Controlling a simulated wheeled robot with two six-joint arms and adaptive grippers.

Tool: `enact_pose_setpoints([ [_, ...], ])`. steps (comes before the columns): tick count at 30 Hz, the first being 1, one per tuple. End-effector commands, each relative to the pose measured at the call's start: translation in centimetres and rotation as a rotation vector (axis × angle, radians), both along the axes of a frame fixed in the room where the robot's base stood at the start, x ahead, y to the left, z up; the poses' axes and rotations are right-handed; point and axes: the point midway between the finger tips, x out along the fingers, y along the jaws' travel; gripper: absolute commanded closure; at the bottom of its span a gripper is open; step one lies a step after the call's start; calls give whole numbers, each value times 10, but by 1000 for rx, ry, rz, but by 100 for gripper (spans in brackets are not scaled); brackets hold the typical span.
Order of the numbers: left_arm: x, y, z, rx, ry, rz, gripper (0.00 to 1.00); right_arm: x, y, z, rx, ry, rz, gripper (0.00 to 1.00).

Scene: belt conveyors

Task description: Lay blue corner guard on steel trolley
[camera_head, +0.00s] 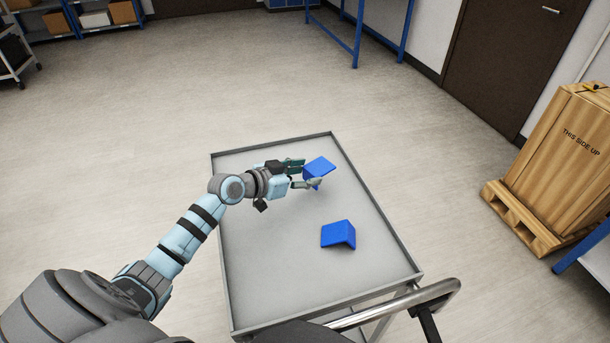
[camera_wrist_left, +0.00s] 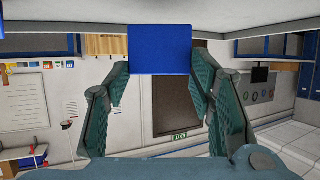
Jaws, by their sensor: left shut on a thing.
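My left gripper (camera_head: 303,175) is shut on a blue corner guard (camera_head: 319,168), an angled folded piece, over the far part of the steel trolley (camera_head: 277,263). In the left wrist view the held blue corner guard (camera_wrist_left: 160,48) shows between the two green fingers of the left gripper (camera_wrist_left: 160,80). Whether it touches the trolley top is hard to tell; it looks slightly above it. A second blue corner guard (camera_head: 338,234) lies on the trolley top, nearer to me and apart from the held one. My right gripper is not in view.
The trolley has a raised rim and a curved push handle (camera_head: 400,303) at the near right. A wooden crate (camera_head: 563,150) on a pallet stands to the right. Shelving (camera_head: 85,25) with boxes is at the far left. The trolley's left half is clear apart from my arm.

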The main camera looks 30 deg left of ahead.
Motion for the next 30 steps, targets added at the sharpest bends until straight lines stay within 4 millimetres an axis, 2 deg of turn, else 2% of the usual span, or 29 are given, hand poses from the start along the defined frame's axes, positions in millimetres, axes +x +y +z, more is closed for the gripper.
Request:
enact_pose_setpoints([
  [14,0,-1,-12,0,0,-1,72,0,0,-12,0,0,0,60],
  [15,0,-1,-11,0,0,-1,47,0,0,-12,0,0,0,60],
  [18,0,-1,-11,0,0,-1,31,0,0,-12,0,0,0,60],
  [27,0,0,-11,0,0,-1,31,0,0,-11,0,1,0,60],
  [30,0,0,-2,0,0,-1,31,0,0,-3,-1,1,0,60],
])
